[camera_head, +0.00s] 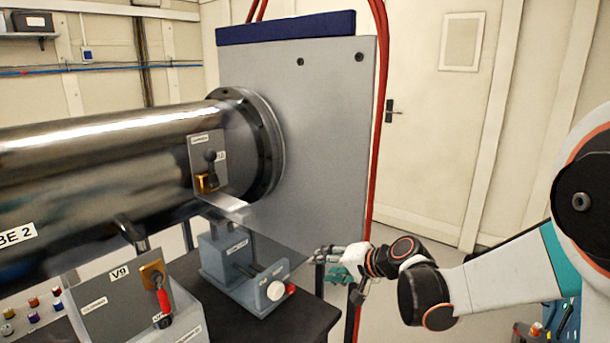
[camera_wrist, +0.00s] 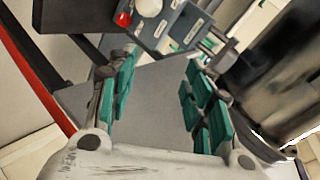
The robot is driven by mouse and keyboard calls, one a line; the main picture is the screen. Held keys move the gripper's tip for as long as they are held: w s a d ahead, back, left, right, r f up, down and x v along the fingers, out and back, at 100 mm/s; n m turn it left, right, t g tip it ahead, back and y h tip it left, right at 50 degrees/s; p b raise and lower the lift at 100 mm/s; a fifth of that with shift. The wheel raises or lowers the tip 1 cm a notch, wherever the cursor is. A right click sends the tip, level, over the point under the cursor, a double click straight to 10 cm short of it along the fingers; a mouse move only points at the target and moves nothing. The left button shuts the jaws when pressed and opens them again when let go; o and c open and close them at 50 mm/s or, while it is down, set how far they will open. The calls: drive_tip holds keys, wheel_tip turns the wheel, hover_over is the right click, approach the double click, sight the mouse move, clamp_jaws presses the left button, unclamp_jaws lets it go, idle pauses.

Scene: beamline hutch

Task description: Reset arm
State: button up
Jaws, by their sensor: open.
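My arm comes in from the right in the head view, and my gripper (camera_head: 322,268) points left, in front of the lower right part of the grey upright plate (camera_head: 325,150). In the wrist view my gripper (camera_wrist: 155,95) has its green-padded fingers spread wide apart, with nothing between them. The gripper is open and empty. From the head view I cannot tell how far it is from the plate.
A large metal tube (camera_head: 100,165) ends at the plate's flange. A grey device with a red knob (camera_head: 291,288) sits on the dark table (camera_head: 310,320) left of my gripper. The V9 panel (camera_head: 115,295) has a red-handled lever. Red hoses (camera_head: 380,130) run along the plate's right edge.

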drive_tip(key=s+d+r+n+h, duration=0.1)
drive_tip(key=s+d, duration=0.3)
drive_tip(key=s, duration=0.6)
drive_tip(key=s+d+r+n+h, duration=0.1)
drive_tip(key=s+d+h, duration=0.3)
drive_tip(key=s, duration=0.6)
drive_tip(key=s+d+r+n+g+h, duration=0.1)
drive_tip(key=s+d+r+n+h, duration=0.1)
drive_tip(key=s+d, duration=0.4)
drive_tip(key=s+h, duration=0.1)
drive_tip(key=s, duration=0.4)
drive_tip(key=shift+n, duration=0.4)
drive_tip(key=shift+o, duration=0.6)
drive_tip(key=shift+d+r, duration=0.1)
